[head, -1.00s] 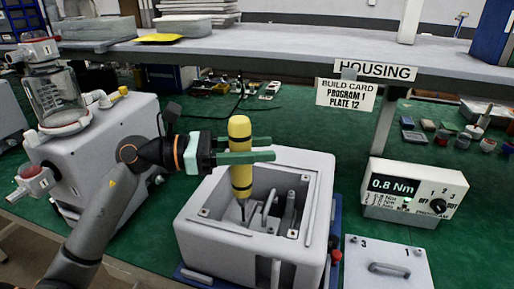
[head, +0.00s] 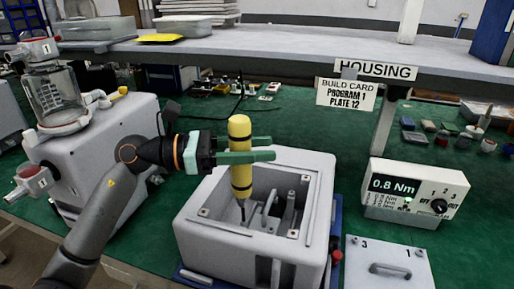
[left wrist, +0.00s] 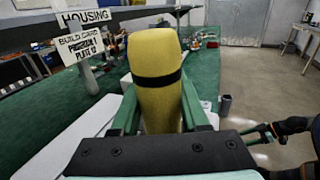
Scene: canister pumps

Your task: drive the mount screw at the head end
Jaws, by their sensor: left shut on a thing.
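A yellow screwdriver with black bands (head: 240,165) stands upright, its thin bit pointing down into the open white housing (head: 205,245). My left gripper (head: 252,157) is shut on its handle from the left. In the left wrist view the yellow handle (left wrist: 156,80) sits between the green fingers. The bit ends inside the housing near grey inner parts; I cannot tell whether it touches a screw. The torque controller (head: 415,190) at the right reads 0.8 Nm and has a program knob. The build card (head: 346,94) reads program 1, plate 12.
A canister pump with a glass jar (head: 85,140) stands at the left. A white plate with a handle (head: 388,268), marked 3 and 1, lies at the front right. A grey shelf (head: 290,48) runs across the back. Green bench shows between housing and controller.

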